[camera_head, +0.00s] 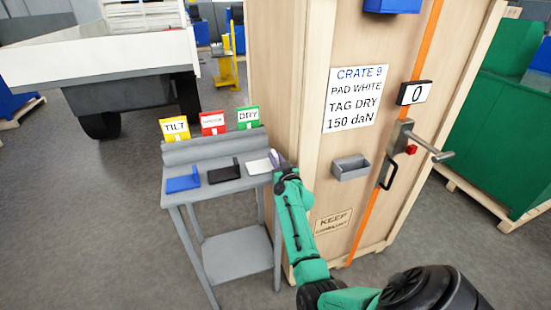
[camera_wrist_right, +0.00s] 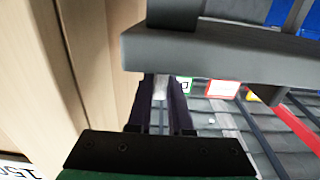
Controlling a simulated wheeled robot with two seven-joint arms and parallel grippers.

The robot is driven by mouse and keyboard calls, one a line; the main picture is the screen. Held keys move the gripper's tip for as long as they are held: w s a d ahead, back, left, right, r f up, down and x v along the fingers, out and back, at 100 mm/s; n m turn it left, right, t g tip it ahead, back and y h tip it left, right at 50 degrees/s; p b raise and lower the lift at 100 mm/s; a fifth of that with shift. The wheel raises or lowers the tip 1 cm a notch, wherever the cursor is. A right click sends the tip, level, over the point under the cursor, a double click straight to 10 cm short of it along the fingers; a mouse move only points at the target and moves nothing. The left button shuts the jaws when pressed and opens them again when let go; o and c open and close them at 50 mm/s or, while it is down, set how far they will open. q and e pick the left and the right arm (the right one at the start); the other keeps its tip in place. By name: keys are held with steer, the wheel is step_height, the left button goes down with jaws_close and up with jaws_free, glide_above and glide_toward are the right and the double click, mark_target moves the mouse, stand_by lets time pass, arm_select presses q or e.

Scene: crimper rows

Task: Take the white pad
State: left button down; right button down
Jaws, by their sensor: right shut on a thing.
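The white pad (camera_head: 257,166) lies at the right end of the small grey stand's top, next to the wooden crate. My right gripper (camera_head: 275,159) is at the pad's right end, its green arm reaching up from the lower right. In the right wrist view the dark fingers (camera_wrist_right: 161,90) are shut on a white piece (camera_wrist_right: 160,87), the white pad. The fingers hide part of it. I cannot tell whether the pad is clear of the stand. My left gripper is not in view.
The grey stand (camera_head: 218,191) also holds a black pad (camera_head: 223,174) and a blue pad (camera_head: 183,183). Behind them stand a yellow TILT tag (camera_head: 175,129), a red tag (camera_head: 212,122) and a green DRY tag (camera_head: 248,117). The tall wooden crate (camera_head: 290,60) is close on the right.

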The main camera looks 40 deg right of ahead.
stand_by(0.5)
step_height(320, 180, up, 5)
steer(key=p, duration=0.5)
steer(key=shift+r, duration=0.1)
